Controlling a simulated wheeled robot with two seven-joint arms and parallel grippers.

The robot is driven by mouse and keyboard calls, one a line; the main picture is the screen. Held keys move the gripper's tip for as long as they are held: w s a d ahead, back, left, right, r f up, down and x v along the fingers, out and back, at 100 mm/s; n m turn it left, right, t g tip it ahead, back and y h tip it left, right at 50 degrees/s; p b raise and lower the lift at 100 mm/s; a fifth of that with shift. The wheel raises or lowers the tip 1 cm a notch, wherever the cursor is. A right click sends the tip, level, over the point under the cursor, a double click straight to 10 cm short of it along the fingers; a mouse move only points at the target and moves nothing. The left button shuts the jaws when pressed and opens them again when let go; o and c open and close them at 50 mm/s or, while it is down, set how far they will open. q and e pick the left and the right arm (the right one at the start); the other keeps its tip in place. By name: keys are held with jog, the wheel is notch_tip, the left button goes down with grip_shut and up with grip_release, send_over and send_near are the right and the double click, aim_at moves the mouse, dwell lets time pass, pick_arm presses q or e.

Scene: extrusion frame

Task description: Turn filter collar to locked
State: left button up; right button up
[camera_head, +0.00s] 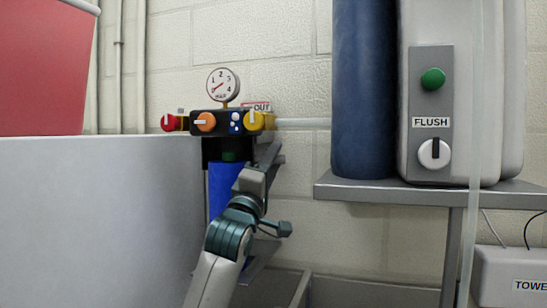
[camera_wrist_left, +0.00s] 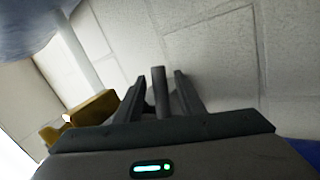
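The filter unit has a black head block (camera_head: 213,130) on the wall behind the grey cabinet. Below it is a dark collar (camera_head: 212,151) with a green patch (camera_head: 230,156), above a blue filter bowl (camera_head: 220,187). My left gripper (camera_head: 268,155) is at the right side of the collar, partly covering it and the bowl. In the left wrist view, the gripper's two fingers (camera_wrist_left: 158,92) stand apart, with a dark grey bar (camera_wrist_left: 160,92) between them and gaps on both sides. The bar looks like the collar's handle. Any lock marking is not readable. My right gripper is not in view.
A pressure gauge (camera_head: 223,85) tops the block, with red (camera_head: 168,122), orange (camera_head: 205,122) and yellow (camera_head: 257,121) knobs. A blue cylinder (camera_head: 362,90) and a FLUSH control box (camera_head: 431,110) stand on the right shelf (camera_head: 400,193). A grey cabinet (camera_head: 100,210) fills the left.

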pick_arm(q)
jog(key=shift+w, duration=0.1)
grip_shut()
